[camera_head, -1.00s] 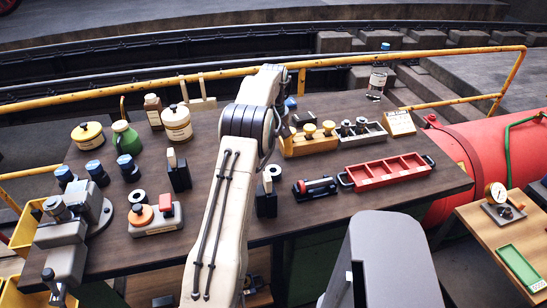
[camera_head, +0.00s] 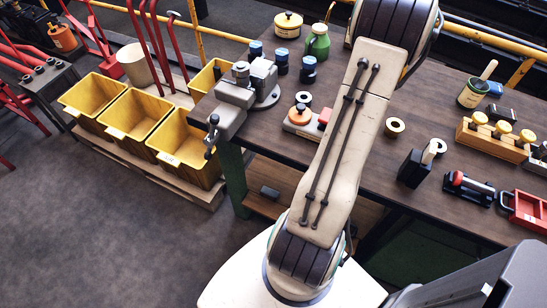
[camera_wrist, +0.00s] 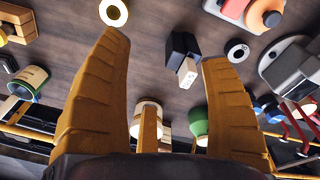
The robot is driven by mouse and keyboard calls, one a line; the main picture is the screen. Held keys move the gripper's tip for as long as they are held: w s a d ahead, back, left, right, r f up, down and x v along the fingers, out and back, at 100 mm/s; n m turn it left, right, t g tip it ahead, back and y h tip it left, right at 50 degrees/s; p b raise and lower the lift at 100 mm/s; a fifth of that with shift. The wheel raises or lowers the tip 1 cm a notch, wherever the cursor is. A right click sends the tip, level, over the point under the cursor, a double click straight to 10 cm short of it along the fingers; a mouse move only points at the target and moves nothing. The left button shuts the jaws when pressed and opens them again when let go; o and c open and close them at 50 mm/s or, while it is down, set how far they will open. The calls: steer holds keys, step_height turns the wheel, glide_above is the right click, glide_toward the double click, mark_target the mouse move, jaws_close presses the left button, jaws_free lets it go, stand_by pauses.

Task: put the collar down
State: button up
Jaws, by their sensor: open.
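Two ring-shaped parts lie flat on the dark bench top (camera_head: 268,133); I cannot tell which is the collar meant. A cream ring with a golden-brown side (camera_head: 394,127) lies right of my arm; it also shows past the left fingertip in the wrist view (camera_wrist: 113,12). A white ring with a dark hole (camera_head: 303,98) lies beside the button box; it shows in the wrist view (camera_wrist: 238,51) just beyond the right fingertip. My gripper (camera_wrist: 165,52) is open, with no ring between its fingers. My arm hides it in the head view.
A black block with a pale insert (camera_wrist: 183,58) shows between the fingertips. The button box (camera_head: 304,122), vice (camera_head: 234,100) and green can (camera_head: 317,42) stand left of my arm. Another black block (camera_head: 415,165) and red tray (camera_head: 525,210) are at right. Yellow bins (camera_head: 130,115) are at left.

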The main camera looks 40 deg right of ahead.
steer(key=w+a+r+n+t, duration=0.1)
steer(key=w+a+r, duration=0.15)
steer(key=a, duration=0.65)
steer(key=w+a+r+n, duration=0.15)
steer(key=w+a, duration=0.25)
steer(key=a, duration=0.6)
steer(key=w+a+r+n+t, duration=0.1)
steer(key=w+a+r, duration=0.15)
steer(key=a, duration=0.65)
steer(key=s+a+f+n+t, duration=0.1)
steer(key=s+a, duration=0.3)
steer(key=a, duration=0.5)
steer(key=s+a+f+n+t+y, duration=0.1)
steer(key=s+a+f, duration=0.3)
steer(key=a, duration=0.4)
steer(key=shift+s+a+n, duration=0.35)
steer(key=shift+s+n, duration=0.2)
steer(key=shift+s, duration=0.25)
steer(key=shift+o, duration=0.4)
